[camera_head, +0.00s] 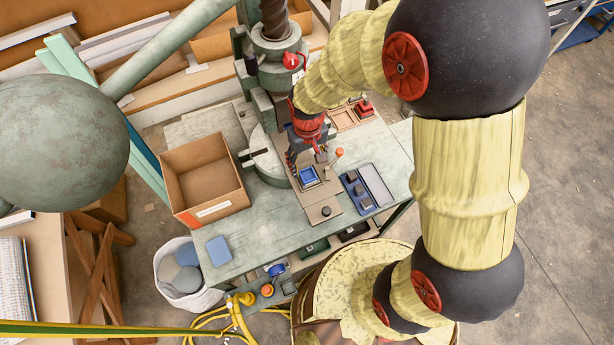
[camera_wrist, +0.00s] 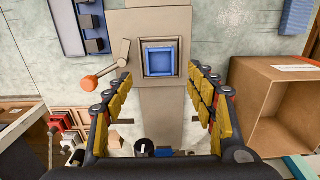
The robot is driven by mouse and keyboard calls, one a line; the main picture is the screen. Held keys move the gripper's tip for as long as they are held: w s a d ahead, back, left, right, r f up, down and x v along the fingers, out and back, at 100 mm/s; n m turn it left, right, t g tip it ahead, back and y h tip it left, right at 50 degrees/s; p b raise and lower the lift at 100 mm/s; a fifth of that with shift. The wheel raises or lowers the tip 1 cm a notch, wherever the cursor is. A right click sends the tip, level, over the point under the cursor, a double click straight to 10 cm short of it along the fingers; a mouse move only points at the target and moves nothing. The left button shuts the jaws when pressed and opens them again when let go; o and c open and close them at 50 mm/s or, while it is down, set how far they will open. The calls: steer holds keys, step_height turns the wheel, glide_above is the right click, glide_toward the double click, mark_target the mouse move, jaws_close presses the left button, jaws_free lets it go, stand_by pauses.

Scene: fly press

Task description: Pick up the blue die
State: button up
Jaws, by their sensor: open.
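The blue die (camera_wrist: 160,60) is a square blue block with a recessed top. It sits in a beige holder (camera_wrist: 138,20), and shows in the head view (camera_head: 308,175) on the press bench. My gripper (camera_wrist: 159,76) is open and empty, with its yellow-padded fingers on either side of the picture and the die ahead, roughly midway between them. In the head view my gripper (camera_head: 306,158) hangs just above the die and partly covers its surroundings. I cannot tell the exact height of the fingertips over the die.
A lever with an orange knob (camera_wrist: 90,83) stands beside the holder. A blue tray (camera_head: 357,190) with dark blocks lies to the right in the head view. An open cardboard box (camera_head: 205,180) stands to the left. The green press column (camera_head: 275,75) rises behind my gripper.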

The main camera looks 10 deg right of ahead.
mark_target(308, 176)
steer(key=f, duration=0.5)
steer(key=shift+s+f, duration=0.25)
steer(key=shift+f, duration=0.15)
steer(key=shift+c, duration=1.3)
steer(key=c, duration=1.1)
jaws_close()
